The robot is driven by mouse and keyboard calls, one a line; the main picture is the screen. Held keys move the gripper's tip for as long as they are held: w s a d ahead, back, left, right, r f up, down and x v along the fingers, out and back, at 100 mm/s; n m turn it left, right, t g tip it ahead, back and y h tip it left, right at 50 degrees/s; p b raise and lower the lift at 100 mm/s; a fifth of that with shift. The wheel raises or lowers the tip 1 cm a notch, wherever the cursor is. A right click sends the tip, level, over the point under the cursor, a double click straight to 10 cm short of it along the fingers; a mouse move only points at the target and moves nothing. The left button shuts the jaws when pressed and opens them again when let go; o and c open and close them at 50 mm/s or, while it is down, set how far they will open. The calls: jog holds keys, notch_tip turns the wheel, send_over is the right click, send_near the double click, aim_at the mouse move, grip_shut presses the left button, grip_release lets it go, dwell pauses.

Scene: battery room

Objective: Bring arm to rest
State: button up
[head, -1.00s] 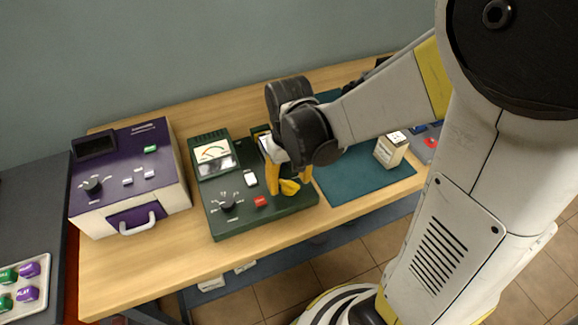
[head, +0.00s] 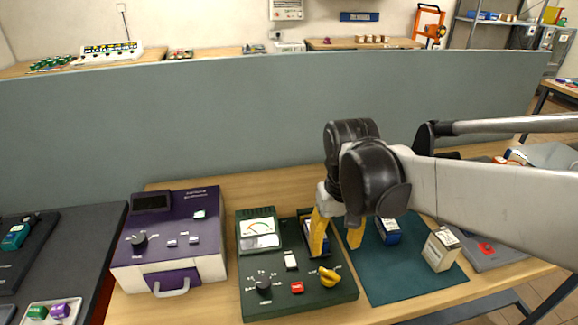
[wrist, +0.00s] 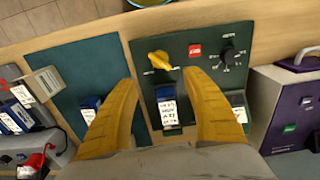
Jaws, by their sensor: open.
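My gripper (head: 338,235) is open, its two yellow fingers pointing down over the right part of the dark green tester (head: 275,310). In the wrist view the fingers (wrist: 165,105) stand apart with nothing clamped between them. A blue and white battery (wrist: 167,108) sits in the tester's slot and shows between the fingers. The tester has a meter, a yellow knob (head: 329,277) and a red button (head: 297,287). My arm reaches in from the right above the table.
A purple and white device (head: 170,245) stands left of the tester. A teal mat (head: 385,285) on the right carries a blue battery (head: 388,231) and a cream box (head: 441,249). A grey partition (head: 250,120) rises behind the wooden table (head: 235,190).

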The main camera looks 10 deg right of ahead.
jog(key=s+r+t, duration=0.3)
jog(key=s+t, duration=0.2)
jog(key=t, duration=0.2)
jog(key=shift+s, duration=0.2)
dwell(0.8)
